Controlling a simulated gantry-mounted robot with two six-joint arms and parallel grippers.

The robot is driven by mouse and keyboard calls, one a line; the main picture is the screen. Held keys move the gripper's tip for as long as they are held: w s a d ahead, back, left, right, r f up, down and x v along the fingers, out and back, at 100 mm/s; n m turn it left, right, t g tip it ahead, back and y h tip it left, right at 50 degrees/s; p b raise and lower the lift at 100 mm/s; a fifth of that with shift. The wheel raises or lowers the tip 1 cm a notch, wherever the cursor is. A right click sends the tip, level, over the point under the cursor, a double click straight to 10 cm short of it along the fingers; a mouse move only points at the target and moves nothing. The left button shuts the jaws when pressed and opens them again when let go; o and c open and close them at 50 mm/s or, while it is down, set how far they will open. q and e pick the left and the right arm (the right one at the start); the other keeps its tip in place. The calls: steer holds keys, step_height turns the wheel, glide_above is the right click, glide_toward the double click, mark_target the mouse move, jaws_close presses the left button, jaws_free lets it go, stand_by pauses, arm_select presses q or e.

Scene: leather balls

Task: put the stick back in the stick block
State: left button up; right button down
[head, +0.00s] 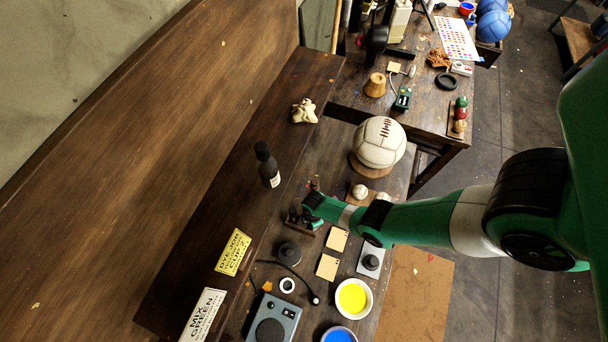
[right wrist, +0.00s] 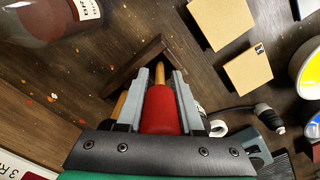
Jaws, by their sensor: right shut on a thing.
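My right gripper (right wrist: 162,90) is shut on a stick with a red body (right wrist: 162,112) and a thin pale wooden tip that points away from the wrist. A dark brown wooden stick block (right wrist: 128,70) lies beyond the tip; in the head view the block (head: 302,224) is on the bench beside the gripper (head: 308,208). A wooden piece, perhaps another stick, shows left of the fingers in the wrist view. The jaws cover part of the block, and I cannot tell whether the tip touches it. My left gripper is not in view.
Two tan square cards (head: 337,239) lie to the right in the head view. A black knob (head: 289,253), a yellow paint bowl (head: 353,298) and a grey pedal box (head: 272,322) are nearer. A large white ball (head: 379,142) sits farther back.

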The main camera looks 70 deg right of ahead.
steer(key=shift+f, duration=0.1)
steer(key=c, duration=0.6)
jaws_free()
steer(key=shift+o, duration=0.2)
